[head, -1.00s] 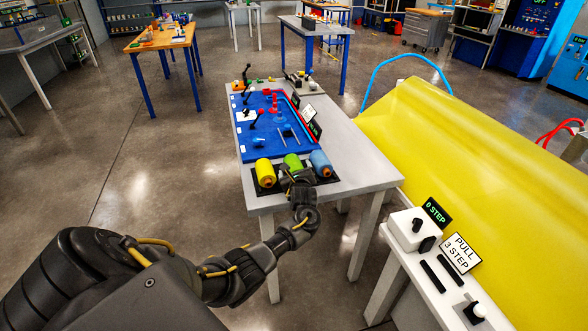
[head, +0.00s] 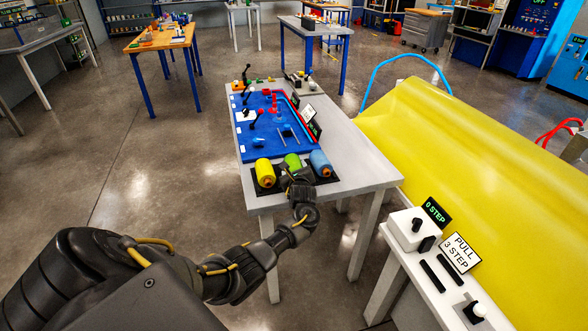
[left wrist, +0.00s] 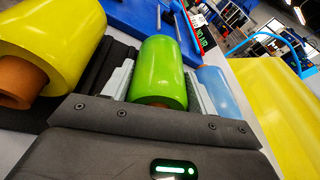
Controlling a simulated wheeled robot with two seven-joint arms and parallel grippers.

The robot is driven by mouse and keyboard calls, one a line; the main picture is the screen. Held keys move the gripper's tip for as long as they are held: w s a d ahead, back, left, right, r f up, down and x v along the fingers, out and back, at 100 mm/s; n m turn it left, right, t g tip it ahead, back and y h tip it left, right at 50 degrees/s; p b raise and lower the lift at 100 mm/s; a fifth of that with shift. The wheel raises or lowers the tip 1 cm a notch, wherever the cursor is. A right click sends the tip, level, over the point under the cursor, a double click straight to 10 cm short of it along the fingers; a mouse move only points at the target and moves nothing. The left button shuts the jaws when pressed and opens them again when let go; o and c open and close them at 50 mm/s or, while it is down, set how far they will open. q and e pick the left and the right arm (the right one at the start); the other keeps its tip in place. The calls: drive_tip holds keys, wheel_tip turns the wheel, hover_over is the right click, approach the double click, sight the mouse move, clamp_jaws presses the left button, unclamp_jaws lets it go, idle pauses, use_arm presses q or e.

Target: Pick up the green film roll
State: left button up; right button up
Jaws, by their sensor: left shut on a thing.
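The green film roll (head: 292,161) lies between the yellow film roll (head: 264,172) and the blue film roll (head: 320,163) on the black mat (head: 256,187) at the near end of the grey table. My left gripper (head: 289,173) is at the green roll and hides its near part in the head view. In the left wrist view the green roll (left wrist: 160,72) sits between the two fingers of my left gripper (left wrist: 158,82), which is shut on it. The yellow roll (left wrist: 62,38) is close on the left and the blue roll (left wrist: 216,90) close on the right. My right gripper is not in view.
A blue tray (head: 262,142) with small parts lies behind the rolls. A large yellow sheet (head: 450,170) slopes down on the right. A white stand (head: 420,262) with a knob and signs is at the lower right. The table's right part is clear.

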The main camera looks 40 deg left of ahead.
sight(294, 164)
use_arm(q)
wheel_tip(294, 164, up, 10)
drive_tip(key=shift+f+p, duration=0.1)
drive_tip(key=shift+p, duration=0.3)
